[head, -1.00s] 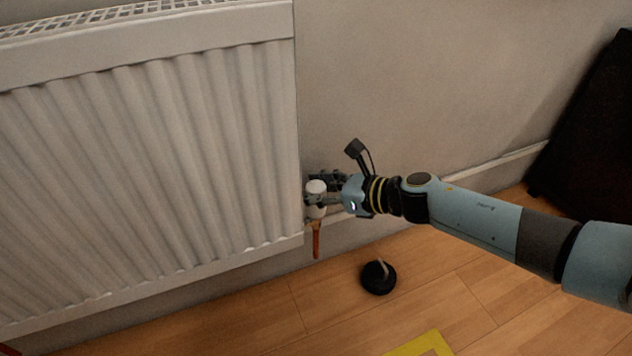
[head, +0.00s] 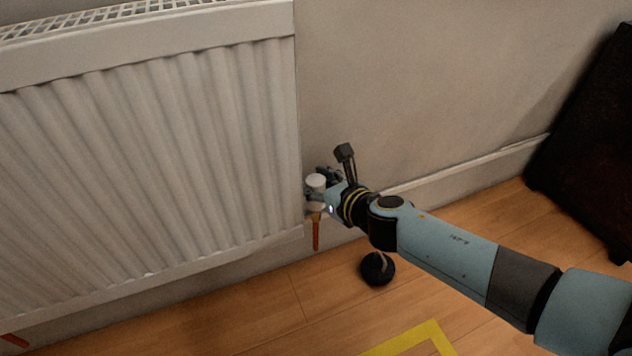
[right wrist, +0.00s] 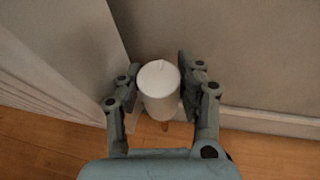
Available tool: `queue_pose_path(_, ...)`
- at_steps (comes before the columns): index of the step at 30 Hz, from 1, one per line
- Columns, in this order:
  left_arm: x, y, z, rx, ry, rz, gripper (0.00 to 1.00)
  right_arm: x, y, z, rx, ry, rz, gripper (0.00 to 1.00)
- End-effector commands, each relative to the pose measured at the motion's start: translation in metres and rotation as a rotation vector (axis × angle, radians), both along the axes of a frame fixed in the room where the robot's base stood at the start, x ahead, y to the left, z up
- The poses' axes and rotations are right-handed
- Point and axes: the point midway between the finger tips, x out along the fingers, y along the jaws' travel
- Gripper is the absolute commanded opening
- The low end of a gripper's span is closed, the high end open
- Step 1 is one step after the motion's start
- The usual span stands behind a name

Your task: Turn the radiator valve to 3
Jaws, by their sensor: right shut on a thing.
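The white radiator valve (head: 316,181) stands upright at the lower right corner of the white radiator (head: 150,170), above a copper-coloured pipe (head: 316,233). My right gripper (head: 318,190) is shut on the valve from the right side. In the right wrist view the valve's round white cap (right wrist: 158,78) sits between the two fingers of the right gripper (right wrist: 158,92). A small mark shows on the cap's far rim; no numbers are readable. My left gripper is not in view.
A black round object (head: 377,269) stands on the wooden floor below my right arm. A yellow floor marking (head: 432,332) lies at the front. A dark object (head: 590,140) stands at the right by the wall. The wall beside the radiator is bare.

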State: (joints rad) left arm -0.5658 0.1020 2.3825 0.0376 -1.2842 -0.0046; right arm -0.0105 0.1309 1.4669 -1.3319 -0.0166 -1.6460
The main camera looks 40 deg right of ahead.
Motion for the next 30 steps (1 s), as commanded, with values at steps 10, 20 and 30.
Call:
queue_pose_path(10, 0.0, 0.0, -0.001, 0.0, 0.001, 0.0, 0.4, -0.001, 0.001, -0.002, 0.003, 0.003, 0.001, 0.49)
queue_pose_path(20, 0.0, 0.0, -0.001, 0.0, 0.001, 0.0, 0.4, 0.0, 0.001, 0.0, 0.003, 0.0, 0.002, 0.62)
queue_pose_path(30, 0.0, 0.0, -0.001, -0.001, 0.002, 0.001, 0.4, -0.014, 0.001, 0.005, 0.004, -0.001, 0.002, 0.62)
